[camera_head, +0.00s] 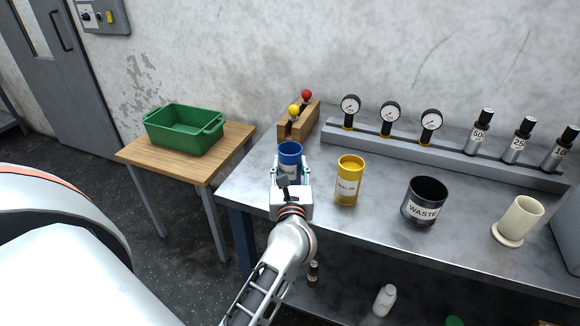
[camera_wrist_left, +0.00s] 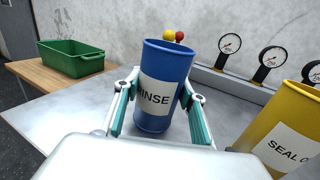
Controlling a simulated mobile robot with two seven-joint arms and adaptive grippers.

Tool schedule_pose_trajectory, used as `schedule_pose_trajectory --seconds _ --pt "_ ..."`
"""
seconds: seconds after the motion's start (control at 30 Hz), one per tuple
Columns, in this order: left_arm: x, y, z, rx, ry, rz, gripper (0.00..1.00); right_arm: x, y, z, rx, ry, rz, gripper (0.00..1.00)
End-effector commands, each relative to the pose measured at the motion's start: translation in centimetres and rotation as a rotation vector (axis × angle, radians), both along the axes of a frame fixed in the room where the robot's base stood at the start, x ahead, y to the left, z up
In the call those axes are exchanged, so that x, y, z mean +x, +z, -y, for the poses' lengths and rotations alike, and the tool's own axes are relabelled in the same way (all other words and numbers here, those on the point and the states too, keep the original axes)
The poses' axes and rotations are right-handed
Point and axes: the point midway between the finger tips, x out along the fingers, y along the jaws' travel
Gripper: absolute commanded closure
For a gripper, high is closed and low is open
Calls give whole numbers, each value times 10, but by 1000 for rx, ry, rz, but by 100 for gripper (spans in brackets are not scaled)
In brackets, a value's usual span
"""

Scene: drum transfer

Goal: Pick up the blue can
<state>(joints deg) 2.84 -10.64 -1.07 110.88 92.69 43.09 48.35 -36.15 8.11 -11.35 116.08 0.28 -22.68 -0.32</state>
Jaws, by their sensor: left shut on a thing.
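The blue can (camera_head: 290,152) stands upright near the left end of the metal table, its open top facing up. In the left wrist view the blue can (camera_wrist_left: 165,85) carries a white label reading "RINSE" and sits between the two teal finger pads. My left gripper (camera_head: 290,170) is shut on the can from the front, one finger on each side. The gripper also shows in the left wrist view (camera_wrist_left: 160,120). I cannot tell whether the can's base touches the table. My right gripper is not in view.
A yellow can (camera_head: 348,182) stands close to the right of the blue can. A black waste bin (camera_head: 424,203) and a cream cup (camera_head: 518,222) stand farther right. Behind are a wooden lever block (camera_head: 299,120) and a gauge rail (camera_head: 450,147). A green crate (camera_head: 185,130) sits on a wooden table (camera_head: 205,170).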

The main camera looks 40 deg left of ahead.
Motion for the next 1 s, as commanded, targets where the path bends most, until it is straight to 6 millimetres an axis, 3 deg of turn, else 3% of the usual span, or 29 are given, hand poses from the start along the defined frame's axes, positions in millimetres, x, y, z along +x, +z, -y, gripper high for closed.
schedule_pose_trajectory --seconds 0.37,1.0 --pt "0 19 0 -1 1 4 90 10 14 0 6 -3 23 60" --pt "0 96 0 -1 0 6 90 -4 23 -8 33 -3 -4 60"
